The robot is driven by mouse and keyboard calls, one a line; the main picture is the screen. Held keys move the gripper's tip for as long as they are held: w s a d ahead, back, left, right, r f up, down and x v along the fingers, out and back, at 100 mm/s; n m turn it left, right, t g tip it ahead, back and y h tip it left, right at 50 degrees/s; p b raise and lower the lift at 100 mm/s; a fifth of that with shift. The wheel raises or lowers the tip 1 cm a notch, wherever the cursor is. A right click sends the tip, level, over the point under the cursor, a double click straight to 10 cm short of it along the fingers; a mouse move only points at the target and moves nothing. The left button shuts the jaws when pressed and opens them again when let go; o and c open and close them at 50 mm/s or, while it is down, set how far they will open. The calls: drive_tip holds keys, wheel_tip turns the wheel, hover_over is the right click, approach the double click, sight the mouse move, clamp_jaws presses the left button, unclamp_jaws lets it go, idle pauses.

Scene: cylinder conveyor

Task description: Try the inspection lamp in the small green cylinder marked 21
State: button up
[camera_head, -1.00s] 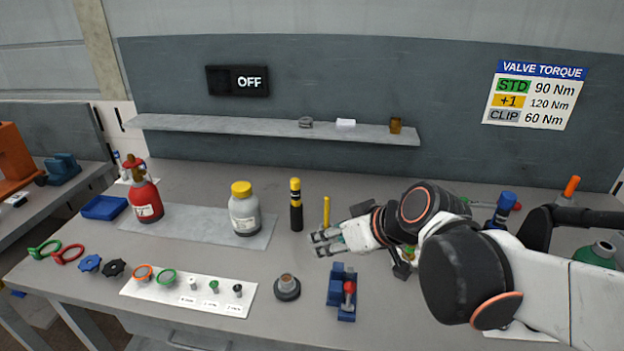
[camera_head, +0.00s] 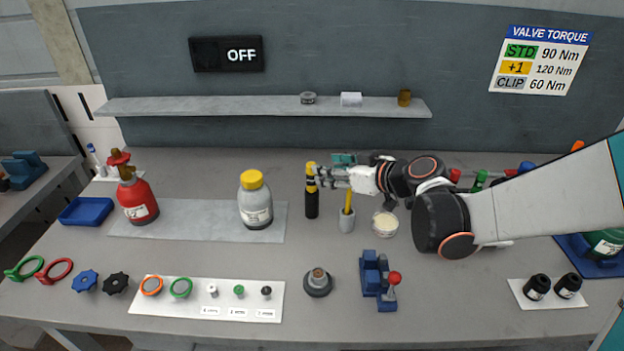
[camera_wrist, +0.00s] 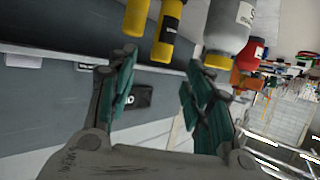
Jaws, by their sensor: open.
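The inspection lamp appears to be the upright black-and-yellow stick (camera_head: 312,198) standing on the bench; it also shows in the wrist view (camera_wrist: 171,28). My gripper (camera_head: 316,176) is open and empty, with its fingertips at the right of the lamp's yellow upper part. In the wrist view my two green-padded fingers (camera_wrist: 160,62) are spread, with the lamp near the gap at their tips. Whether it is between them I cannot tell. A green cylinder (camera_head: 604,243) sits at the far right, partly hidden by my arm and cut by the frame. No number is readable on it.
A yellow stick in a grey cup (camera_head: 346,223) and a round pale dish (camera_head: 385,224) stand close by my gripper. A yellow-capped grey bottle (camera_head: 256,205) and a red cylinder (camera_head: 137,200) stand left. A blue clamp (camera_head: 378,282) is in front. The sign (camera_head: 226,54) reads OFF.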

sight(312, 191)
drive_tip(key=b+x, duration=0.2)
drive_tip(key=x, duration=0.5)
drive_tip(key=shift+s+f+b, duration=0.1)
drive_tip(key=shift+f+b, duration=0.15)
drive_tip(key=shift+b, duration=0.05)
drive_tip(key=shift+w+a+f, duration=0.1)
drive_tip(key=shift+w+a, duration=0.2)
clamp_jaws()
